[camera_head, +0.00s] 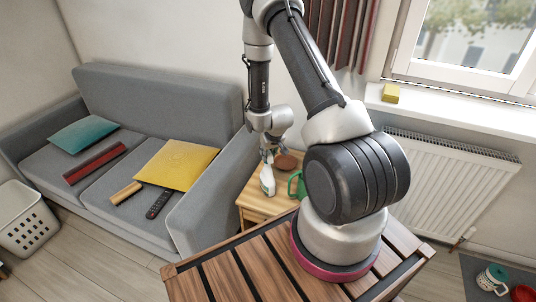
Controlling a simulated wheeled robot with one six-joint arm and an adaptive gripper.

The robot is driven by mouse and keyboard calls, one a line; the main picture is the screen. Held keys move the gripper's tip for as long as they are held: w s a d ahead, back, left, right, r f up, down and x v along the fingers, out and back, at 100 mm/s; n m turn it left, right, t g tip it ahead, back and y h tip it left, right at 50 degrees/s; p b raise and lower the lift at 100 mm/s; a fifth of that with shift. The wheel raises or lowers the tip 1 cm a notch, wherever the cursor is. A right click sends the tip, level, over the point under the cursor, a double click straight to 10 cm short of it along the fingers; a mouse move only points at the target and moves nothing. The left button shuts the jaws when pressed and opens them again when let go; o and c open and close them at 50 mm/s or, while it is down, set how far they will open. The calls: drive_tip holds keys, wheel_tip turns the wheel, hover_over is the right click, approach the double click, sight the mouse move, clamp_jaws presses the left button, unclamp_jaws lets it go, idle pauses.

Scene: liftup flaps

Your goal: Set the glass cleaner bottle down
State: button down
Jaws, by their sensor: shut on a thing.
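The glass cleaner bottle (267,181) is white with a green part and stands nearly upright, slightly tilted in the picture. My gripper (268,157) is shut on its upper part, pointing down from above. The bottle is at the small wooden side table (256,201), between the sofa arm and my base. I cannot tell whether the bottle's bottom touches the table top.
A round brown item (287,161) and a green watering can or mug (296,185) are close by on the side table. The grey sofa (165,90) holds cushions and a remote (158,204). A yellow sponge (390,93) lies on the windowsill.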

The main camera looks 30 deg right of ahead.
drive_tip(key=shift+f, duration=0.3)
drive_tip(key=c, duration=1.3)
unclamp_jaws()
drive_tip(key=w+a+r+v, duration=0.1)
drive_tip(key=w+v, duration=0.2)
drive_tip(key=v, duration=2.2)
drive_tip(key=s+a+r, duration=0.3)
drive_tip(key=s+r, duration=0.8)
drive_tip(key=r, duration=0.5)
drive_tip(key=s+a+r, duration=0.1)
drive_tip(key=s+r, duration=0.1)
drive_tip(key=s, duration=0.4)
drive_tip(key=s+a+r+n, duration=0.1)
drive_tip(key=s+r, duration=0.1)
drive_tip(key=s, duration=0.4)
drive_tip(key=shift+s+r, duration=0.35)
